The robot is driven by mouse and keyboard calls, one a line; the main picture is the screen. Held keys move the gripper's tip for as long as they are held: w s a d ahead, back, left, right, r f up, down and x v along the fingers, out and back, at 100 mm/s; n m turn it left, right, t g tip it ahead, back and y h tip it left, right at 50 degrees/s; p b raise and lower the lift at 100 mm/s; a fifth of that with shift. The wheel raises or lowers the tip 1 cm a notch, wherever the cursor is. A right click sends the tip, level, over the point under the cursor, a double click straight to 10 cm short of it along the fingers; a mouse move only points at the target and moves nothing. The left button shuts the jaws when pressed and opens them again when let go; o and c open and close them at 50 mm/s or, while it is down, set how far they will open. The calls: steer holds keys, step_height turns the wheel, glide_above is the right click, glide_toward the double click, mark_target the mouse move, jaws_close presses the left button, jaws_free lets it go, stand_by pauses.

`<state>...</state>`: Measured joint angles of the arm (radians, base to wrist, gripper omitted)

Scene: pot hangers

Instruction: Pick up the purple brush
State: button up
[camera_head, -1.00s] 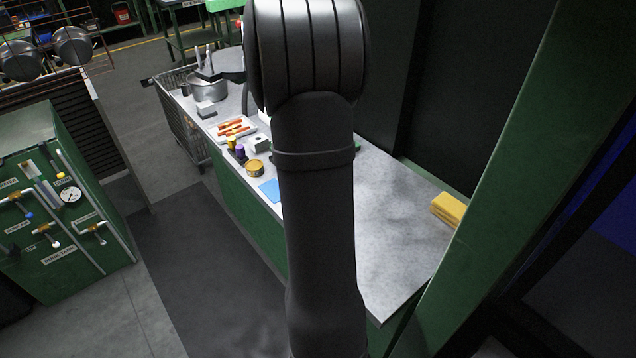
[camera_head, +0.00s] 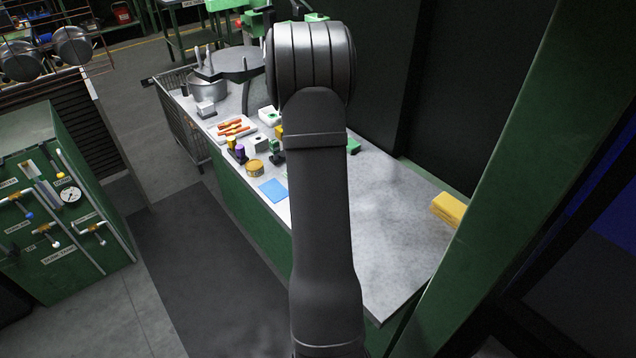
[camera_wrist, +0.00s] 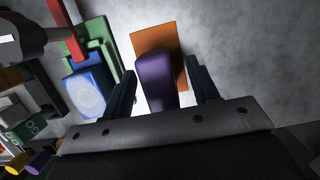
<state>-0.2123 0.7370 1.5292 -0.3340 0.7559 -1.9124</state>
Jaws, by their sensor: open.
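In the wrist view, a purple block-like piece (camera_wrist: 156,78), which I take to be the purple brush, lies between the two dark fingers of my gripper (camera_wrist: 162,85). The fingers are open, with a gap on each side. An orange flat piece (camera_wrist: 153,38) shows behind and around its upper end; I cannot tell whether the two are joined. The lower end of the purple piece is hidden by my gripper's body. In the head view my arm covers the gripper and this piece.
Left in the wrist view are a blue round-faced item (camera_wrist: 88,92) and green pieces (camera_wrist: 100,38) close to the left finger. On the grey counter (camera_head: 385,220) stand a pot (camera_head: 208,88), a tray of red items (camera_head: 232,128) and a yellow sponge (camera_head: 448,209). The counter's near right is clear.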

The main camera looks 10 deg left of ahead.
steer(key=shift+w+d+f, duration=0.15)
steer(key=shift+w+f, duration=0.05)
steer(key=shift+f, duration=0.4)
steer(key=c, duration=1.1)
steer(key=shift+r, duration=0.65)
step_height(320, 180, up, 3)
steer(key=shift+f, duration=0.1)
steer(key=s+d+r, duration=0.1)
steer(key=d+r, duration=0.1)
steer(key=d, duration=0.1)
steer(key=s+d+r, duration=0.2)
steer(key=d, duration=0.2)
steer(key=s+d+r, duration=0.1)
steer(key=d+r, duration=0.2)
steer(key=shift+s+d, duration=0.3)
steer(key=shift+s, duration=0.1)
